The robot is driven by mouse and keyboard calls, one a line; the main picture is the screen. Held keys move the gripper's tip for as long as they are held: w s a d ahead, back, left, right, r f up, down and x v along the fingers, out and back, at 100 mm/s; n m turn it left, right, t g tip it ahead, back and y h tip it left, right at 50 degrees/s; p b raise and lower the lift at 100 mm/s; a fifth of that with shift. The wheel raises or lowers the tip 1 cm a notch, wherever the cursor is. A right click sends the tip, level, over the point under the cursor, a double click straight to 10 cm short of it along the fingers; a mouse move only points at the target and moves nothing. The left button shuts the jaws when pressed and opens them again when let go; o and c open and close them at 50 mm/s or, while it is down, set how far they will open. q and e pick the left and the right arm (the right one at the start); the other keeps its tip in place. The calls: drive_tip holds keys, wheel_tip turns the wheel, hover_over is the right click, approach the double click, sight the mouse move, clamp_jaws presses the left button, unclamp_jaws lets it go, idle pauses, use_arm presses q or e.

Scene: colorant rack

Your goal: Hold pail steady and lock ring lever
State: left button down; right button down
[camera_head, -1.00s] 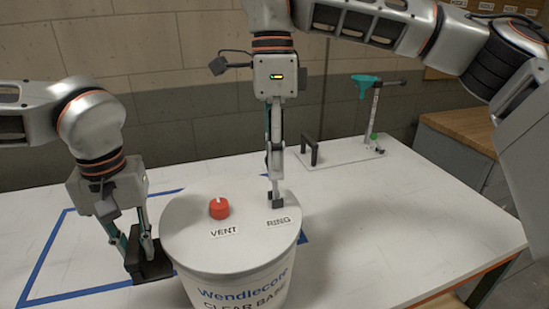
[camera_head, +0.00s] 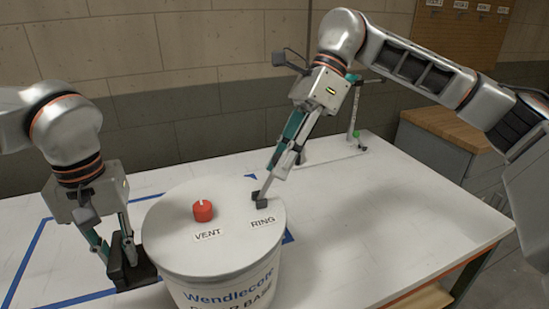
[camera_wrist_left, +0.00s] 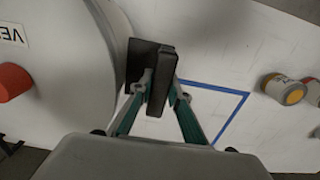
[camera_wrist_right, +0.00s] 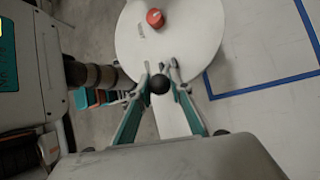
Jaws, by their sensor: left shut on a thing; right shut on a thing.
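The white pail (camera_head: 222,292) stands on the table with its round lid (camera_head: 185,240) on. The lid bears a red vent cap (camera_head: 203,211) and the labels VENT and RING. My left gripper (camera_head: 126,258) is shut on a black block (camera_wrist_left: 162,80) against the pail's left side; whether the block is fixed to the pail I cannot tell. My right gripper (camera_head: 265,193) leans over the lid's right rim, shut on the dark ring lever knob (camera_head: 261,202) behind the RING label. The round black knob (camera_wrist_right: 159,84) shows between its fingertips in the right wrist view. The lever's arm is hidden.
Blue tape (camera_head: 32,260) outlines an area on the white table around the pail. A stand with a teal top (camera_head: 353,77) is at the back, partly behind my right arm. Small cans (camera_wrist_left: 288,91) show in the left wrist view. The table's right part is clear.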

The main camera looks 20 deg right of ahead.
drive_tip(key=shift+d+f+y, duration=0.25)
drive_tip(key=shift+d+y, duration=0.05)
idle(0.4)
drive_tip(key=c, duration=1.8)
unclamp_jaws()
drive_tip(key=shift+r, duration=0.1)
drive_tip(key=v, duration=1.2)
use_arm(q)
drive_tip(key=c, duration=1.8)
unclamp_jaws()
drive_tip(key=shift+c, duration=0.2)
use_arm(e)
drive_tip(key=shift+d, duration=0.1)
